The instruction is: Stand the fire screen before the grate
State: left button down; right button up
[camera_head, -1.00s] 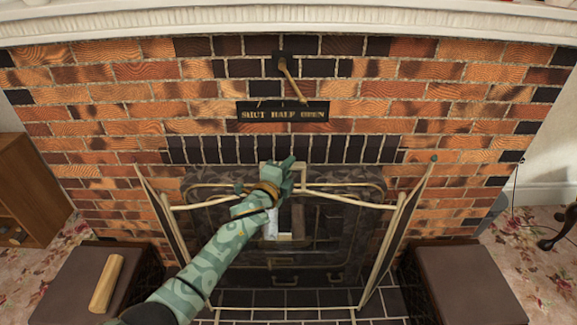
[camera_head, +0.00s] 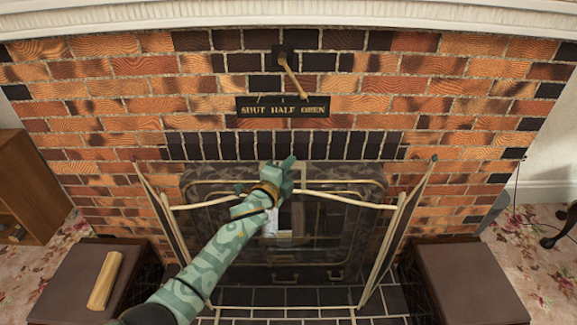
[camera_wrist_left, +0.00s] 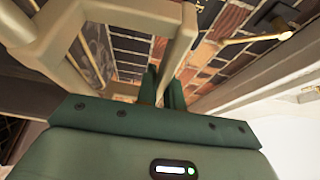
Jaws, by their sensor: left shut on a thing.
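The fire screen (camera_head: 402,225) is a folding screen with a pale brass frame and dark see-through mesh. It stands upright before the fireplace opening, its two side panels angled out toward me. My left gripper (camera_head: 284,172) is shut on the screen at the middle of its top rail. In the left wrist view the green fingers (camera_wrist_left: 165,88) close by the pale frame (camera_wrist_left: 176,35). The dark grate (camera_head: 310,262) shows dimly through the mesh, behind the screen. I cannot tell whether the screen's feet touch the hearth. My right gripper is not in view.
A wall lever (camera_head: 292,76) sits above a "SHUT HALF OPEN" plate (camera_head: 282,107). Brown box seats flank the hearth; the left seat (camera_head: 65,285) carries a wooden log (camera_head: 105,281), and the right seat (camera_head: 470,285) is bare. Dark hearth tiles (camera_head: 270,298) lie between them.

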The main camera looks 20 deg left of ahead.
pick_arm(q)
jog(key=shift+r, duration=0.25)
dwell(0.5)
jog(key=c, duration=1.5)
grip_release()
jog(key=shift+s+d, duration=0.1)
jog(key=shift+o, duration=1.2)
jog(key=shift+f, duration=0.4)
jog(key=shift+o, duration=0.7)
jog(key=shift+s+r, duration=0.1)
jog(key=shift+r, duration=0.05)
jog(key=shift+s+a+p, duration=0.15)
jog(key=shift+s+p, duration=0.25)
jog(key=shift+s, duration=0.25)
jog(key=shift+s+a+p, duration=0.15)
jog(key=shift+s+p, duration=0.2)
jog(key=shift+s, duration=0.25)
jog(key=s+a+p, duration=0.1)
jog(key=s+p, duration=0.2)
jog(key=s, duration=0.5)
jog(key=shift+a+p, duration=0.3)
jog(key=shift+p, duration=0.05)
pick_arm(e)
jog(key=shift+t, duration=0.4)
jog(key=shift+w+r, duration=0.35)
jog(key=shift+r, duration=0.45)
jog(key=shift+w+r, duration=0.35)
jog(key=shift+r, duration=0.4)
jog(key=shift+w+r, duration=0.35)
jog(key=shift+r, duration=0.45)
